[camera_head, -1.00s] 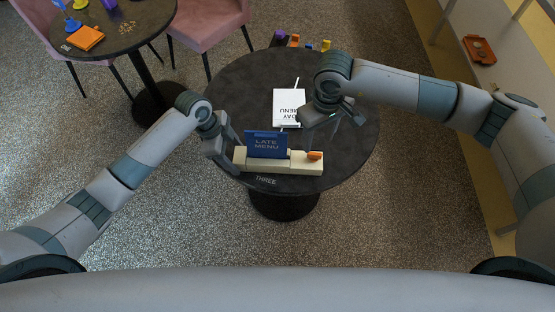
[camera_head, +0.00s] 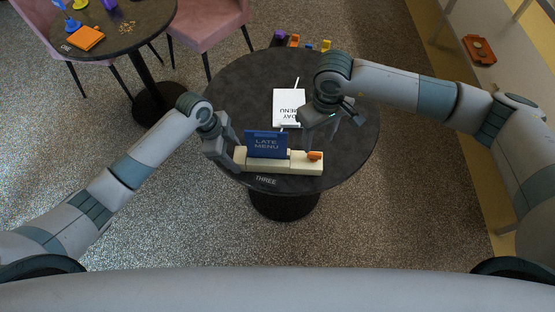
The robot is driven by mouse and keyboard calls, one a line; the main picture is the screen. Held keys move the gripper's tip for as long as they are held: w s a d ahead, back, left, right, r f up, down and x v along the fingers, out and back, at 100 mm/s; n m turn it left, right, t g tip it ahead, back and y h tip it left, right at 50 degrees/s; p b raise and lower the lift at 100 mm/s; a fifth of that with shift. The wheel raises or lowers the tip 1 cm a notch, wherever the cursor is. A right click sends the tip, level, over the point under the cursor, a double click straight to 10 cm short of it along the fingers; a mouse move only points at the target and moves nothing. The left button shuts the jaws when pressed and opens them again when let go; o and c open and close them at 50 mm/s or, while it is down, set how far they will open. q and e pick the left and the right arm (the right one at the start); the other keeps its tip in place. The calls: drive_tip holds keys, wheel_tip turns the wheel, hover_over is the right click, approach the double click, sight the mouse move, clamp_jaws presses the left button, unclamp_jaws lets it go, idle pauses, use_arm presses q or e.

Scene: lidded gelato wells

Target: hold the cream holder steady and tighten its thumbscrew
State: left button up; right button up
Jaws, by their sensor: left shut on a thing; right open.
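The cream holder (camera_head: 283,168) lies along the front of the round dark table. A blue card (camera_head: 266,144) reading "LATE MENU" stands upright in it. The orange thumbscrew (camera_head: 315,155) sits on the holder's right end. My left gripper (camera_head: 238,158) is shut on the holder's left end. My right gripper (camera_head: 334,143) is open and empty, above and just behind the thumbscrew, and appears apart from it. Its fingertips are partly hidden by the hand.
A white "DAY MENU" card (camera_head: 289,107) lies behind the holder. The dark round table (camera_head: 240,85) is clear at its left rear. Small coloured pieces (camera_head: 294,41) are beyond its far edge. Another table (camera_head: 135,28) and pink chairs (camera_head: 205,28) stand at upper left.

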sight(315, 154)
drive_tip(key=shift+f, duration=0.15)
idle(0.7)
drive_tip(key=shift+f, duration=3.4)
drive_tip(key=n, duration=0.2)
drive_tip(key=shift+r+n, duration=0.1)
drive_tip(key=shift+n, duration=0.2)
drive_tip(key=n, duration=0.3)
drive_tip(key=shift+n, duration=0.4)
clamp_jaws()
